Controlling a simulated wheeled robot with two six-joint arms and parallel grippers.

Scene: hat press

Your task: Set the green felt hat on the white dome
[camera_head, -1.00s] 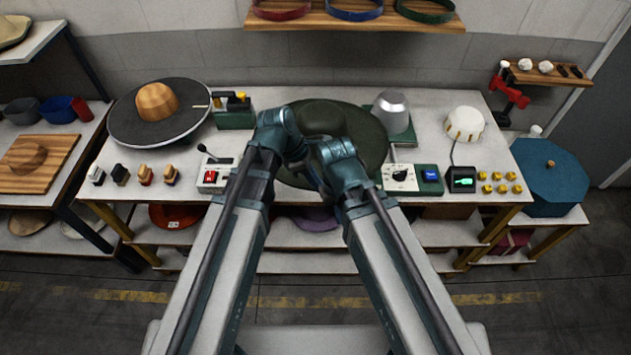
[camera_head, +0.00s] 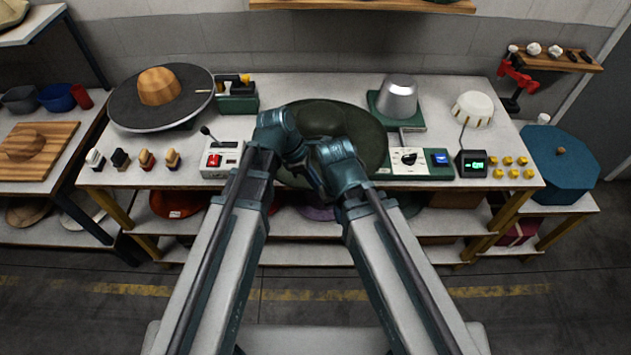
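The green felt hat (camera_head: 365,135) is a dark, wide-brimmed hat in the middle of the head view, crown up, in front of the bench's middle part. My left gripper (camera_head: 290,150) is at the left part of its brim. My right gripper (camera_head: 318,180) is at its near brim. The wrists hide the fingers, so I cannot see whether they are shut on the brim. The white dome (camera_head: 472,108) stands bare at the right rear of the bench, with gold marks around its lower edge and a cable leading to a small display (camera_head: 472,163). It is apart from the hat.
A silver block (camera_head: 398,97) on a green base stands between hat and dome. A control box (camera_head: 408,160) and several yellow pieces (camera_head: 511,168) lie along the front right. A dark round disc with a wooden hat form (camera_head: 160,87) and a red-button box (camera_head: 221,160) are left.

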